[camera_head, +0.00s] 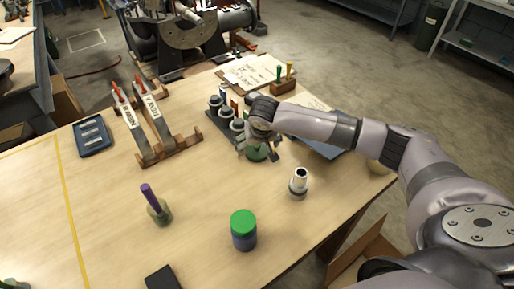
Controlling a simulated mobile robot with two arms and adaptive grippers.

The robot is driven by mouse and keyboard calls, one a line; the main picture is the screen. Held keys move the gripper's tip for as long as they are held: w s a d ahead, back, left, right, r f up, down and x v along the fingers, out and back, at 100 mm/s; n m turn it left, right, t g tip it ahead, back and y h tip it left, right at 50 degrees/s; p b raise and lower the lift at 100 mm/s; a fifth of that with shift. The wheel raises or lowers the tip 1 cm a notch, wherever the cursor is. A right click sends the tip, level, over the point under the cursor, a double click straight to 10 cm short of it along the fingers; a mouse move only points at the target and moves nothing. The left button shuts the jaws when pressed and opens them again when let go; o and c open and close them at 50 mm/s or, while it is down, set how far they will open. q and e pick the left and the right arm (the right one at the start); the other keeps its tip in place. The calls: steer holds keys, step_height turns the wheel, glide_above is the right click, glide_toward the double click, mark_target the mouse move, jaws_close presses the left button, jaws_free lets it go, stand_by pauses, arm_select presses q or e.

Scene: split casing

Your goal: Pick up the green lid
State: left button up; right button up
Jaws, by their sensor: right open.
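A bright green lid (243,217) sits on top of a dark blue-grey cylinder (244,239), which stands upright near the front middle of the table. My left gripper is not in view.
A metal-topped cylinder (299,183) stands to the right, and a purple-handled tool (155,204) stands upright to the left. A rack of cylinders (226,118) is close behind my right gripper. A wooden stand (160,148) and dark tablet (93,136) are farther left.

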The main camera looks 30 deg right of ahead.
mark_target(258, 153)
steer(key=shift+x, duration=1.4)
steer(key=shift+c, duration=0.5)
steer(key=shift+r, duration=0.1)
steer(key=c, duration=0.8)
